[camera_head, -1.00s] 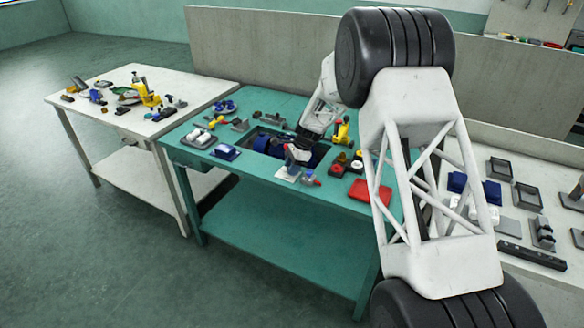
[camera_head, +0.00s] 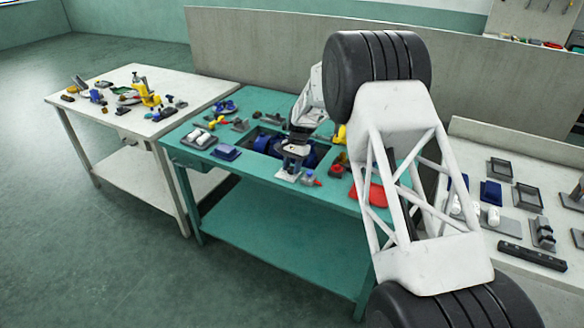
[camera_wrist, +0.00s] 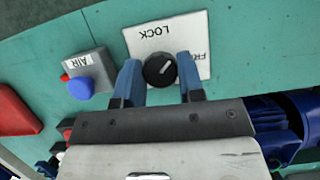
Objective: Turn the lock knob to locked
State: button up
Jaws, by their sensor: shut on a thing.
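The lock knob (camera_wrist: 160,70) is round and black with a short white mark, which slants up to the right in the wrist view. It sits on a white plate (camera_wrist: 137,40) printed LOCK above it, upside down, and a second word at right, partly hidden by a finger. The plate also shows near the front of the green bench in the head view (camera_head: 287,175). My gripper (camera_wrist: 160,76) has its two blue fingers on either side of the knob, shut on it. In the head view my gripper (camera_head: 293,160) stands over the plate; the knob is hidden there.
A grey AIR box with a blue button (camera_wrist: 81,87) is left of the plate in the wrist view, with a red block (camera_wrist: 15,110) farther left. Blue pump parts (camera_wrist: 265,113) lie at right. The bench opening (camera_head: 262,143) is close behind the plate.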

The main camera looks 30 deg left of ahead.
jog(key=n+h, duration=0.1)
jog(key=n, duration=0.3)
jog(key=shift+a+n+h, duration=0.1)
jog(key=shift+n+h, duration=0.3)
jog(key=n, duration=0.2)
jog(key=n+t+h, duration=0.1)
jog(key=n, duration=0.1)
jog(key=shift+r+n+h, duration=0.1)
jog(key=shift+n+h, duration=0.2)
jog(key=shift+n, duration=0.1)
jog(key=shift+t, duration=0.3)
jog(key=o, duration=0.9)
jog(key=shift+v, duration=3.85)
